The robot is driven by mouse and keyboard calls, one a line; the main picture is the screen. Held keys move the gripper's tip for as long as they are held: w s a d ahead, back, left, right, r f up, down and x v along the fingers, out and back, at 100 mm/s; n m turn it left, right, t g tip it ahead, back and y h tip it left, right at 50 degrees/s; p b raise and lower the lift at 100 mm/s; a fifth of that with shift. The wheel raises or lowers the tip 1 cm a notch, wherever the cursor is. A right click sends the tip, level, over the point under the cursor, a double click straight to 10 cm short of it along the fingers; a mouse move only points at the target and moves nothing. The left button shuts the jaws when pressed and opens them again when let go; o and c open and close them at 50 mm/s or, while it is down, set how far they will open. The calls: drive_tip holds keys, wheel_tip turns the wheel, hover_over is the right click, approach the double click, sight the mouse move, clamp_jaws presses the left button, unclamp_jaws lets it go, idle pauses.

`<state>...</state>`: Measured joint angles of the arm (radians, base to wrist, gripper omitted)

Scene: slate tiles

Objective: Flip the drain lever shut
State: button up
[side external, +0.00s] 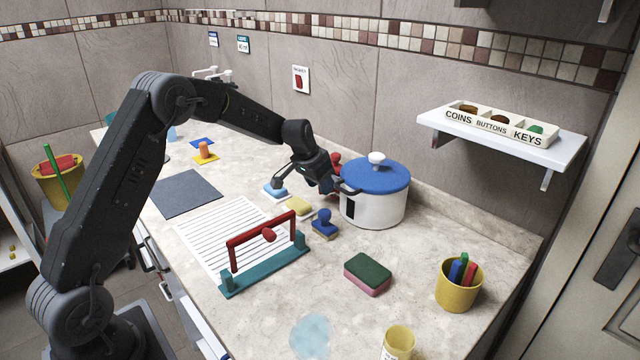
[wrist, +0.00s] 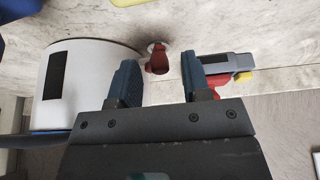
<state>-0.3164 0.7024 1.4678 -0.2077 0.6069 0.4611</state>
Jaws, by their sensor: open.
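A small red lever-like piece (wrist: 157,60) stands on a pale round base on the counter, seen in the wrist view between and just beyond my fingertips. I take it for the drain lever; whether it is open or shut I cannot tell. My gripper (wrist: 160,74) is open and nothing is held between its fingers. In the side view my gripper (side external: 328,186) points down at the left side of the white pot (side external: 372,208). A red part (side external: 336,159) shows behind the gripper there, mostly hidden.
The blue-lidded pot (wrist: 82,80) stands close to the lever in the wrist view. A grey, red and yellow object (wrist: 228,68) lies behind the other finger. A teal stand with a red bar (side external: 262,265), a sponge (side external: 368,274) and a yellow cup (side external: 458,288) occupy the near counter.

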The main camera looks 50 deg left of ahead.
drive_tip(key=shift+w+f, duration=0.1)
drive_tip(key=shift+f, duration=0.05)
drive_tip(key=shift+c, duration=0.2)
clamp_jaws()
drive_tip(key=shift+d+n+y, duration=0.3)
drive_tip(key=shift+d+n, duration=0.05)
drive_tip(key=shift+n, duration=0.45)
drive_tip(key=shift+o, duration=0.2)
unclamp_jaws()
drive_tip(key=v, duration=1.4)
